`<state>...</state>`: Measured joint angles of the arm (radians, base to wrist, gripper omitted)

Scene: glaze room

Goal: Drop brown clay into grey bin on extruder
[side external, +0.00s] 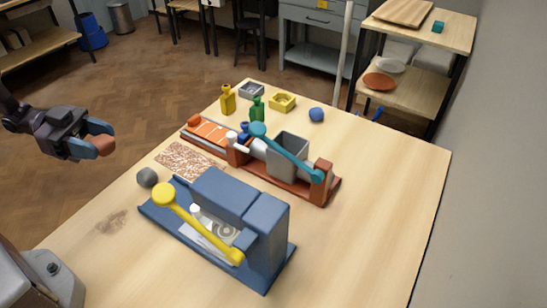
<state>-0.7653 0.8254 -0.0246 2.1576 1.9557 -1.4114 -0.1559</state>
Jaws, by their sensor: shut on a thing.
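My gripper (102,142) is at the left of the side external view, raised, with its blue fingertips shut on a reddish-brown lump, the brown clay (104,147). The fingers hide part of the clay. The extruder (325,186) is a long red-brown device in the middle of the table, with a teal lever (290,153) slanting across it. The open-topped grey bin (291,142) stands on the extruder behind the lever, well to the right of my gripper. The bin's inner floor is hidden.
A blue press (265,215) with a yellow lever stands in front of the extruder. A grey ball (147,177) and patterned mat (185,161) lie left. A blue ball (316,115), bottles (228,101) and small trays (283,102) are behind. The table's right side is clear.

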